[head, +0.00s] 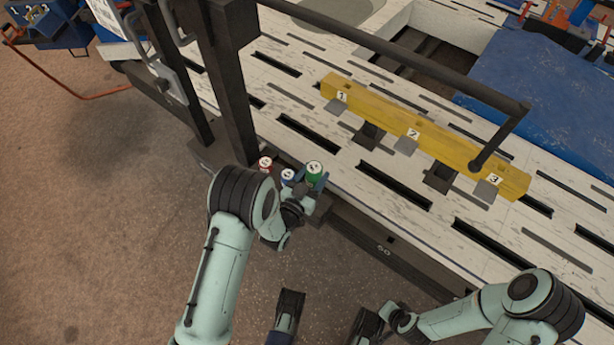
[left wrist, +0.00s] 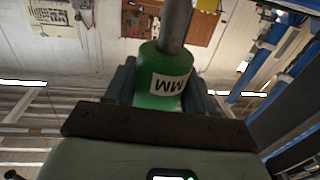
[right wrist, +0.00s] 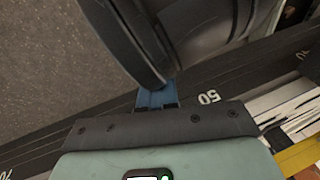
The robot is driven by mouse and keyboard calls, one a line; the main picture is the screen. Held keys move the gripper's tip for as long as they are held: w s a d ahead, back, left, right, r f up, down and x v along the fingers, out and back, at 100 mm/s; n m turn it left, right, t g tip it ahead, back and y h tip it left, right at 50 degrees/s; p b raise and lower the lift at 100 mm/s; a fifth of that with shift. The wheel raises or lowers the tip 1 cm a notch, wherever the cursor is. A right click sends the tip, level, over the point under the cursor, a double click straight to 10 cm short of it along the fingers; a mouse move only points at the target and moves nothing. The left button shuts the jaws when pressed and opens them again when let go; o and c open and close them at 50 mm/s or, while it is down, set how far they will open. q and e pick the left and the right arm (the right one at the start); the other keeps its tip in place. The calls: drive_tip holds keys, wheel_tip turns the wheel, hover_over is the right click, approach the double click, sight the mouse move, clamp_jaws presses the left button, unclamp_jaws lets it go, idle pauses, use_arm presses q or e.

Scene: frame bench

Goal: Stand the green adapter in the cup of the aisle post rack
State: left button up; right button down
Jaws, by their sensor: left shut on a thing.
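The green adapter (head: 314,168) is upright with a white top, beside the bench's near edge. My left gripper (head: 309,186) is shut on it. In the left wrist view the green adapter (left wrist: 163,78) sits between the two fingers, with a white label and a grey shaft. A red adapter (head: 265,163) and a blue adapter (head: 288,175) stand to its left, near the foot of the dark post (head: 232,90). My arm and gripper hide most of the rack there, so its cup and the adapter's lower end cannot be seen. My right gripper (right wrist: 156,98) is shut and empty.
A yellow bar (head: 430,140) numbered 1 to 3 lies on the slotted bench (head: 290,60). A dark rail (head: 400,55) runs above it from the post. A blue cloth (head: 540,85) covers the far right. Open floor (head: 90,220) lies at left.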

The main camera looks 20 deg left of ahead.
sight(312, 187)
use_arm(q)
drive_tip(key=shift+a, duration=0.1)
use_arm(e)
drive_tip(key=shift+w+f, duration=0.1)
drive_tip(key=shift+f, duration=0.05)
